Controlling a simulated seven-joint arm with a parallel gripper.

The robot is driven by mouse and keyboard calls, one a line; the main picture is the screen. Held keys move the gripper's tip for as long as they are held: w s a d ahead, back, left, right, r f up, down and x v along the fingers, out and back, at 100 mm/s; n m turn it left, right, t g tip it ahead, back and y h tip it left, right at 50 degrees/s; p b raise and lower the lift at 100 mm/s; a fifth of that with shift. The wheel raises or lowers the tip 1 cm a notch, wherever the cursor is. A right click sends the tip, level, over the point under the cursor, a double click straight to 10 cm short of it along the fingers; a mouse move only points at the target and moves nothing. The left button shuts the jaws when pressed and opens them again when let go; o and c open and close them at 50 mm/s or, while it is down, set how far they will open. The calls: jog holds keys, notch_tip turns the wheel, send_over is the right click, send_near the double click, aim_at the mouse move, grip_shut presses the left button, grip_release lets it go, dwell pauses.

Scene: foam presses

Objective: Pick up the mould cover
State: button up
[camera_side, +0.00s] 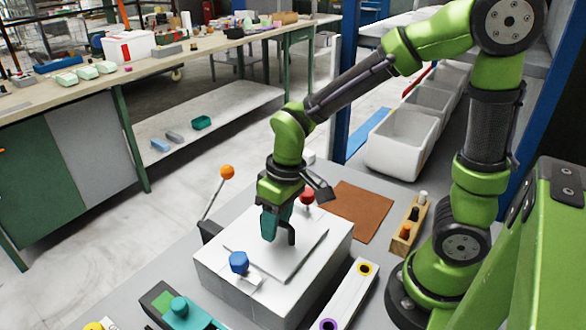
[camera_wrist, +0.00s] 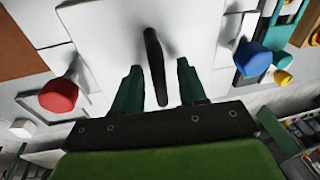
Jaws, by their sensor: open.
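The mould cover (camera_side: 262,247) is a flat pale plate with an upright dark handle, lying on top of a white box-shaped press (camera_side: 225,290). In the wrist view the cover (camera_wrist: 110,35) fills the upper middle, and its dark handle (camera_wrist: 154,62) stands between my two teal fingers. My gripper (camera_side: 271,236) is pointed down at the cover in the side view. In the wrist view my gripper (camera_wrist: 158,78) is open, with a gap to the handle on both sides. The fingers partly hide the handle in the side view.
A blue knob (camera_side: 239,262) and a red knob (camera_side: 307,196) stand at opposite sides of the cover. An orange-tipped lever (camera_side: 227,173) rises behind left. A brown mat (camera_side: 360,210) and a wooden rack (camera_side: 409,224) lie to the right; a teal-and-dark device (camera_side: 180,308) is front left.

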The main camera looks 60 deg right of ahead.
grip_shut()
jog(key=shift+r, duration=0.1)
dwell(0.3)
